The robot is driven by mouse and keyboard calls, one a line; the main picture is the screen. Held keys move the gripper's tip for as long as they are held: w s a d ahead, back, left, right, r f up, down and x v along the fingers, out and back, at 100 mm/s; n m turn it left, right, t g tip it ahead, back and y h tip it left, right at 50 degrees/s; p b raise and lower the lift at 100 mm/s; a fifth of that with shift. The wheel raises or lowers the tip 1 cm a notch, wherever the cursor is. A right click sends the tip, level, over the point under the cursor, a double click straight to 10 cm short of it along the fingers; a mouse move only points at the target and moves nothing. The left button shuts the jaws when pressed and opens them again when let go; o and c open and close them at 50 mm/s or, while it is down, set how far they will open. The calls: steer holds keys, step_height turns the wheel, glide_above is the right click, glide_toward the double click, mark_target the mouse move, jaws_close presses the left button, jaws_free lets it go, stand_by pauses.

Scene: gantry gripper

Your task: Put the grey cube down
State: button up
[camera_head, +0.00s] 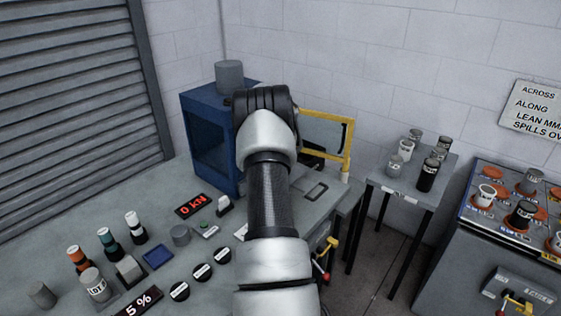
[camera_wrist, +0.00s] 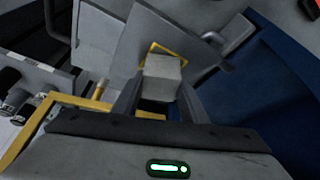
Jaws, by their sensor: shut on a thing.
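The grey cube (camera_wrist: 162,68) shows in the wrist view, held between the two fingers of my gripper (camera_wrist: 160,90). The fingers are shut on its sides. A tilted grey plate and a small yellow outline lie beyond the cube; I cannot tell whether the cube touches either. In the head view my arm hides the gripper and the cube.
A blue cabinet (camera_head: 209,140) stands behind my arm, beside a yellow-framed guard (camera_head: 347,150). The bench (camera_head: 120,212) carries a 0 kN display (camera_head: 192,205), bottles and cylinders. A small side table (camera_head: 394,187) holds several canisters. An orange-socketed rack (camera_head: 495,225) stands at right.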

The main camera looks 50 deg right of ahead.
steer(key=shift+f, duration=0.15)
steer(key=o, duration=1.4)
steer(key=shift+r, duration=0.45)
steer(key=v, duration=1.1)
steer(key=shift+a+r, duration=0.2)
